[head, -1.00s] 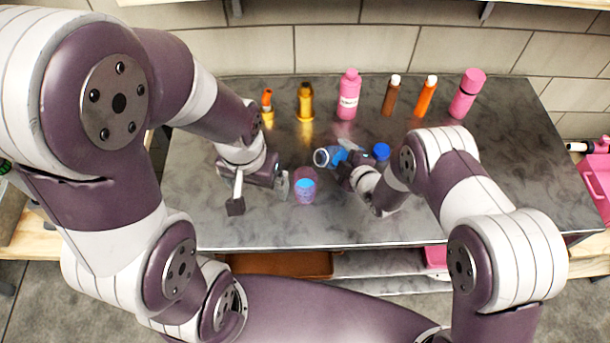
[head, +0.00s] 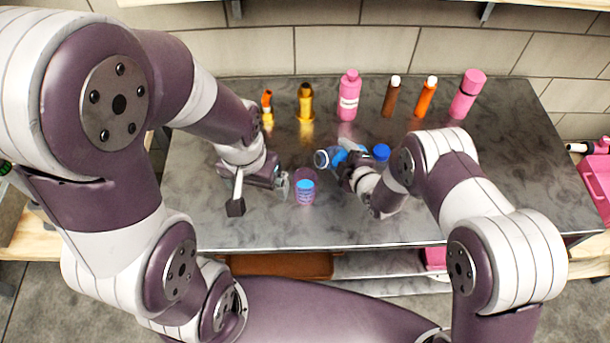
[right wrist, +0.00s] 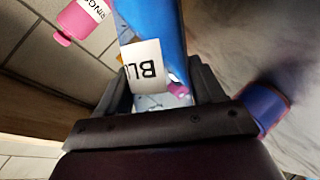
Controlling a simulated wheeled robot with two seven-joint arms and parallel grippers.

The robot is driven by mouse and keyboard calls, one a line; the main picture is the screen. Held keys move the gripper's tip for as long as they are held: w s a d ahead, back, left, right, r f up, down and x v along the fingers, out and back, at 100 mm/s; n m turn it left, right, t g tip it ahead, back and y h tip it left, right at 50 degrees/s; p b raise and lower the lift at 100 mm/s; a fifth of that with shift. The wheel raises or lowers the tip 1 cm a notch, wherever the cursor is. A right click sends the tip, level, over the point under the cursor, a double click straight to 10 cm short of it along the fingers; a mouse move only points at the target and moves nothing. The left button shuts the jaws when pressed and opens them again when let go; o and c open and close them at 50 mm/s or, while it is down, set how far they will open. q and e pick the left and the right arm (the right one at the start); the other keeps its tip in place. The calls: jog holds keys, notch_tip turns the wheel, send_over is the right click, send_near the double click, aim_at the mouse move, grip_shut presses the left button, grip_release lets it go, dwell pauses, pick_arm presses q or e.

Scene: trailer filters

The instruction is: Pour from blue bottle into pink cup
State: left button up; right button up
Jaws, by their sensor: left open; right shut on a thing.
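The blue bottle (head: 340,154) is in my right gripper (head: 350,168), tilted far over with its mouth end pointing left, above and right of the cup. In the right wrist view the bottle (right wrist: 155,25) and its white label (right wrist: 143,68) show between the jaws. The pink cup (head: 305,199), see-through and purplish-pink, stands upright on the table with blue inside. I cannot make out a stream between bottle and cup. My left gripper (head: 284,186) is open, close to the left side of the cup; whether it touches is unclear.
A blue round object (head: 381,152) stands right of the bottle. A pink bottle (head: 348,100), a brown bottle (head: 391,98), orange and gold containers and another pink bottle (head: 466,95) line the table's back. The right side of the grey table (head: 510,180) is clear.

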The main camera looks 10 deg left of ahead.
jog(key=shift+s+d+r, duration=0.1)
jog(key=shift+r, duration=0.05)
dwell(0.3)
jog(key=shift+r, duration=0.1)
jog(key=shift+w, duration=0.2)
jog(key=shift+s+d+n+t, duration=0.1)
jog(key=shift+n+t, duration=0.2)
dwell(0.3)
jog(key=shift+r, duration=0.15)
jog(key=shift+r, duration=0.1)
jog(key=shift+r+p, duration=0.25)
jog(key=shift+p, duration=0.15)
